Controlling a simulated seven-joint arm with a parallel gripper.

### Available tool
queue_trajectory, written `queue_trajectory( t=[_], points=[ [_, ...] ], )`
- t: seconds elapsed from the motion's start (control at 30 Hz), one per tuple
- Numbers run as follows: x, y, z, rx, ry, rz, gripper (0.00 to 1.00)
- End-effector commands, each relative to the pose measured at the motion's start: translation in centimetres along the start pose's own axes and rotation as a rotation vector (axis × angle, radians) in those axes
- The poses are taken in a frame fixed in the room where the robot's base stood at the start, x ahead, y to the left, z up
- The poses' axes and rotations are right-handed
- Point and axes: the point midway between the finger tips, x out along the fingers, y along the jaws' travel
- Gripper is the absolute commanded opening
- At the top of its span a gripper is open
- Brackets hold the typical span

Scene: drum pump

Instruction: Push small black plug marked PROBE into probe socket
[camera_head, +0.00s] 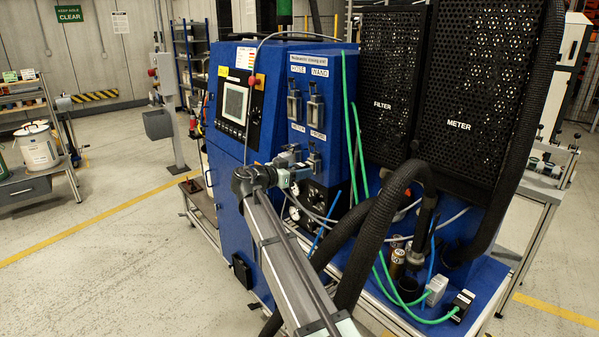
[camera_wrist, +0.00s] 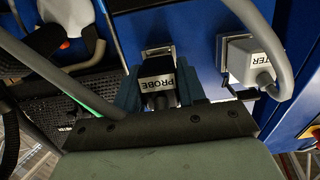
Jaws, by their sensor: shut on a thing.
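The small black plug (camera_wrist: 160,75) with a white PROBE label sits between the two blue-grey fingers of my gripper (camera_wrist: 159,92) in the wrist view. The gripper is shut on it. The plug's far end points at a metal plate, the probe socket (camera_wrist: 157,54), on the blue panel. Plug and socket look close together or touching; I cannot tell how deep the plug sits. In the head view my gripper (camera_head: 303,172) is at the panel's lower sockets, just below the PROBE label (camera_head: 318,135). The plug is not clear there, and my gripper partly covers the socket (camera_head: 315,158).
A grey METER plug (camera_wrist: 252,62) with a thick cable is beside the fingers. HOSE and WAND latches (camera_head: 315,108) are above. Green cables (camera_head: 352,125) hang to the right, leading to a black plug (camera_head: 462,303) on the base. A thick black hose (camera_head: 385,215) passes near my arm.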

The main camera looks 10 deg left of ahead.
Motion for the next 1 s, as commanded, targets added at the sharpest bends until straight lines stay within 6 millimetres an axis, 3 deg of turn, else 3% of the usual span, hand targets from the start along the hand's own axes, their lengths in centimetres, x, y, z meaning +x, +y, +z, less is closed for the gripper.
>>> queue_trajectory(
  t=[1.0],
  points=[
    [0.97, 0.00, -0.16, 0.000, 0.000, 0.000, 0.00]
  ],
)
